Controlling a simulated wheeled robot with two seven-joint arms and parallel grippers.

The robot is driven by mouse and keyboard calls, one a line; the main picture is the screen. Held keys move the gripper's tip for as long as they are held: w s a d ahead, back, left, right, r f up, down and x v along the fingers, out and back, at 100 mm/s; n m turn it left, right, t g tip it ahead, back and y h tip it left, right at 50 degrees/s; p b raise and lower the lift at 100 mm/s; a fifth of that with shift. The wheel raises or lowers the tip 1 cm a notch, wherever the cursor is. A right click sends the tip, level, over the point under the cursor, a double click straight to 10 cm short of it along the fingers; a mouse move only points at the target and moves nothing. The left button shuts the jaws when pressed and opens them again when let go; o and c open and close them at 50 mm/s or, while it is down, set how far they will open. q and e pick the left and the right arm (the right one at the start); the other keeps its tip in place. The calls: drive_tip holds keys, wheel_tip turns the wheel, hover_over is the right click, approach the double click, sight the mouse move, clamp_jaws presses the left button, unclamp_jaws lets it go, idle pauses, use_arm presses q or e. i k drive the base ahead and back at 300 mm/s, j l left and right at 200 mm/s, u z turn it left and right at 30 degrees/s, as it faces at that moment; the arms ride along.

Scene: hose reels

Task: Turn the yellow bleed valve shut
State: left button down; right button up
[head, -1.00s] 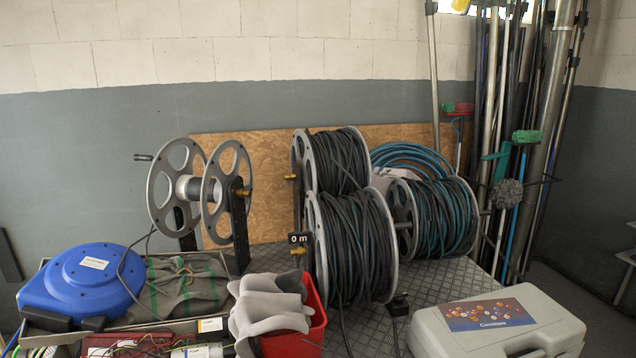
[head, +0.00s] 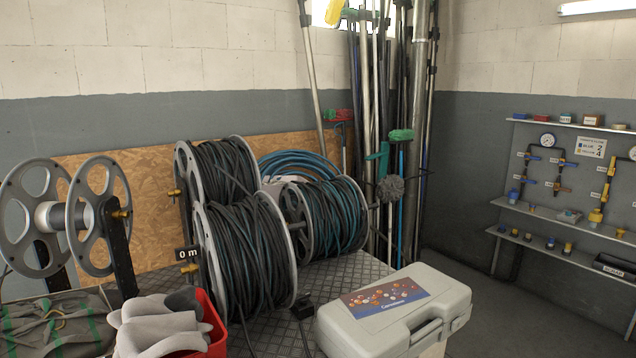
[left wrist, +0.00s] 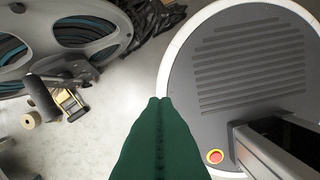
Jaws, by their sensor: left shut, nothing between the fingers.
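Pipework with small coloured valves is mounted between shelves on the right wall in the head view. My left gripper (left wrist: 159,101) shows in the left wrist view as two green fingers pressed together, empty, over a pale floor. It is not in the head view, and no valve shows near it. My right gripper is in neither view.
A sign (head: 591,147) and a round gauge (head: 547,140) are by the pipes. Hose reels (head: 245,255), a grey case (head: 395,310) and a red bin (head: 214,335) crowd the bench. Poles stand in the corner. Floor between case and shelves looks clear.

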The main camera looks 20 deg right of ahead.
sight(613, 159)
drive_tip(key=i+l+z, duration=0.2)
drive_tip(key=l+z, duration=0.25)
drive_tip(key=i+l+z, duration=0.3)
drive_tip(key=l+z, duration=0.15)
drive_tip(key=i+l+z, duration=0.3)
drive_tip(key=l+z, duration=0.15)
drive_tip(key=i+l+z, duration=0.25)
drive_tip(key=i+z, duration=0.15)
drive_tip(key=i+l+z, duration=0.1)
drive_tip(key=i+z, duration=0.35)
drive_tip(key=i, duration=1)
drive_tip(key=i+l, duration=0.15)
drive_tip(key=i, duration=0.8)
drive_tip(key=i+u, duration=0.45)
drive_tip(key=u, duration=0.15)
